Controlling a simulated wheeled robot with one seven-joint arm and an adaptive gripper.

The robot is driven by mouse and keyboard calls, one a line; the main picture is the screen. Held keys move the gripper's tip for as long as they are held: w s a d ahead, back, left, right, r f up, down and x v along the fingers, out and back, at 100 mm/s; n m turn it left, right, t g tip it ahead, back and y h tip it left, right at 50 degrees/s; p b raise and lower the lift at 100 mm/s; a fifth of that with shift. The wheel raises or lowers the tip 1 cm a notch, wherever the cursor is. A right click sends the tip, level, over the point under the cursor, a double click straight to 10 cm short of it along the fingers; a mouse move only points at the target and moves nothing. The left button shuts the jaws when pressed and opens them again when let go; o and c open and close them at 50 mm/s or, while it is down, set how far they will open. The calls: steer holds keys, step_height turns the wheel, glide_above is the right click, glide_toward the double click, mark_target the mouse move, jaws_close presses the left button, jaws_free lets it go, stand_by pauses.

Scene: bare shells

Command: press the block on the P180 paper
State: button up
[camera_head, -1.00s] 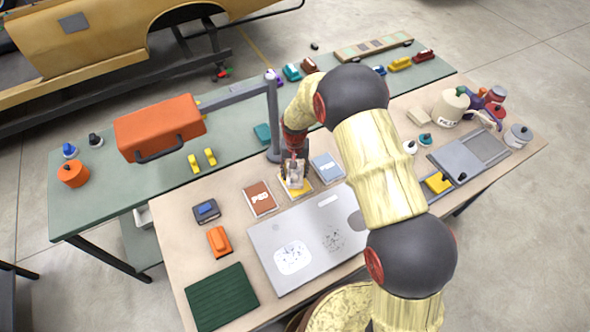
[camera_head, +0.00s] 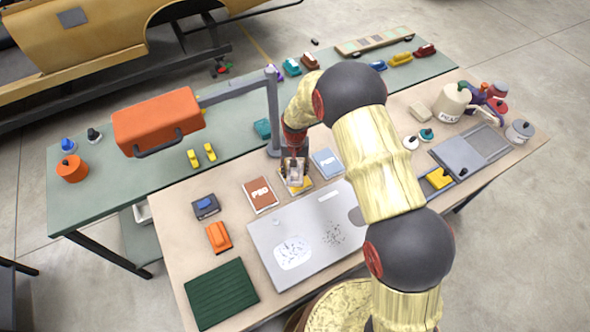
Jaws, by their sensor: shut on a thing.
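My gripper (camera_head: 294,168) points down at the back of the beige table, over a yellow sheet (camera_head: 304,185) in a row of three sanding papers. It is shut on a small block, which is mostly hidden by the fingers and sits at or just above that sheet; I cannot tell whether it touches. The yellow sheet's label is covered. The rust-red sheet (camera_head: 260,195) to its left reads what looks like P80. A blue sheet (camera_head: 327,162) lies to its right, its label too small to read.
A grey panel (camera_head: 268,238) with a white patch and a speckled patch lies in front of the papers. An orange block (camera_head: 218,237), a dark block with blue top (camera_head: 206,207) and a green mat (camera_head: 221,293) lie left. An orange lamp (camera_head: 158,121) overhangs the green bench (camera_head: 110,200).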

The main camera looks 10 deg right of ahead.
mark_target(297, 173)
steer(key=shift+f+b, duration=0.45)
steer(key=shift+f, duration=0.1)
stand_by(1.6)
steer(key=shift+r+p, duration=1.7)
steer(key=shift+r, duration=1.85)
steer(key=shift+s+d+r+n, duration=0.1)
steer(key=shift+s+d+n, duration=0.1)
steer(key=shift+s+n, duration=0.3)
steer(key=shift+s+d+r+n, duration=0.15)
steer(key=shift+s+n, duration=0.25)
steer(key=shift+s, duration=0.2)
steer(key=d+f+b, duration=0.1)
steer(key=d+b, duration=1.1)
steer(key=b, duration=0.2)
steer(key=shift+f, duration=0.4)
